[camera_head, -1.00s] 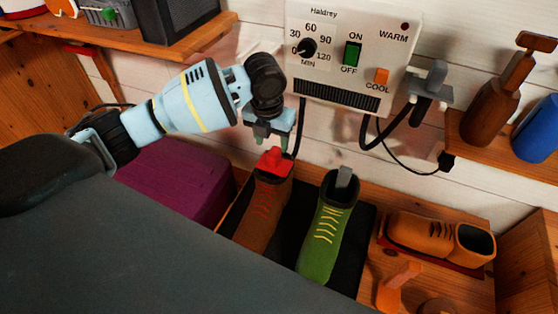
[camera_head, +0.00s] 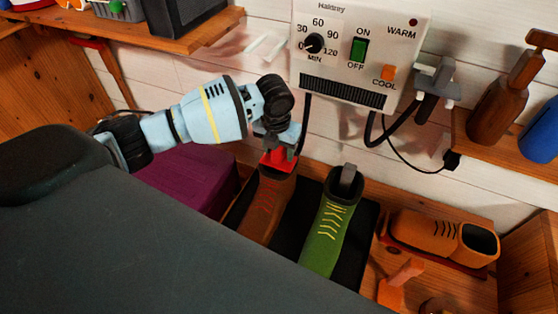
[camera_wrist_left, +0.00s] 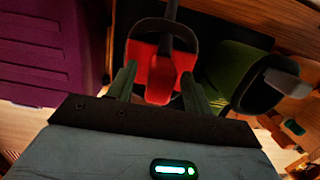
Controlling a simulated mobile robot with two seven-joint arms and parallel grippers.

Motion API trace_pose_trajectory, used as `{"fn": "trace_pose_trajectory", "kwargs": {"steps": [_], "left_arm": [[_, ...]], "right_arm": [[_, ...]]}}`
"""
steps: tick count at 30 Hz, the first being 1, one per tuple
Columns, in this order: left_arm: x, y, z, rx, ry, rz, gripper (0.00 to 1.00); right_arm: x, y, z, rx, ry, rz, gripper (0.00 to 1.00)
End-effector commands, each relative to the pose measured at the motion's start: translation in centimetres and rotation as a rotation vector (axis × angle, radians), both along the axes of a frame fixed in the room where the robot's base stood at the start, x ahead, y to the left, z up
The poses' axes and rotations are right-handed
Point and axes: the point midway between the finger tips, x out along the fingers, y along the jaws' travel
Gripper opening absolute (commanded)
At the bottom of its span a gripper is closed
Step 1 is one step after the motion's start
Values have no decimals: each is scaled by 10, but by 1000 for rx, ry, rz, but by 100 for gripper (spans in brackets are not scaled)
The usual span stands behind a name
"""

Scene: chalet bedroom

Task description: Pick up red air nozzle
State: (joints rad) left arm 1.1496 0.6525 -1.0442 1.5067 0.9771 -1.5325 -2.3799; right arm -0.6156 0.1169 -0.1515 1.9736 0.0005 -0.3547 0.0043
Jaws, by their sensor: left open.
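The red air nozzle (camera_head: 277,161) sits upright in the opening of the brown boot (camera_head: 266,207), and it also shows in the left wrist view (camera_wrist_left: 158,76). My left gripper (camera_head: 279,143) is above the boot, pointing down at the nozzle. In the left wrist view my open fingers (camera_wrist_left: 158,90) are on either side of the nozzle's near part. I cannot tell whether they touch it. In the head view the gripper hides the nozzle's top. My right gripper is not in view.
A green boot (camera_head: 328,225) with a grey nozzle (camera_head: 347,178) stands close on the right. The dryer panel (camera_head: 345,75) hangs on the wall just above and right of my gripper. A purple box (camera_head: 190,185) lies to the left. A brown shoe (camera_head: 425,232) lies further right.

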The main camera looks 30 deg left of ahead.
Motion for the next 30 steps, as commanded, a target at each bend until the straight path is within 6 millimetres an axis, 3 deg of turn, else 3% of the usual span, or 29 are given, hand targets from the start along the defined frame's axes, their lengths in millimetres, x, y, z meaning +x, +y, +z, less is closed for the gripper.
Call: {"fn": "trace_pose_trajectory", "kwargs": {"steps": [10,21,30], "left_arm": [[1,0,-7,-1,-1,-1,50],[1,0,-7,-1,-1,-1,1],[1,0,-3,-1,-3,-1,0]], "right_arm": [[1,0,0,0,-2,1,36],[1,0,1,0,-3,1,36],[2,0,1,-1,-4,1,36]]}}
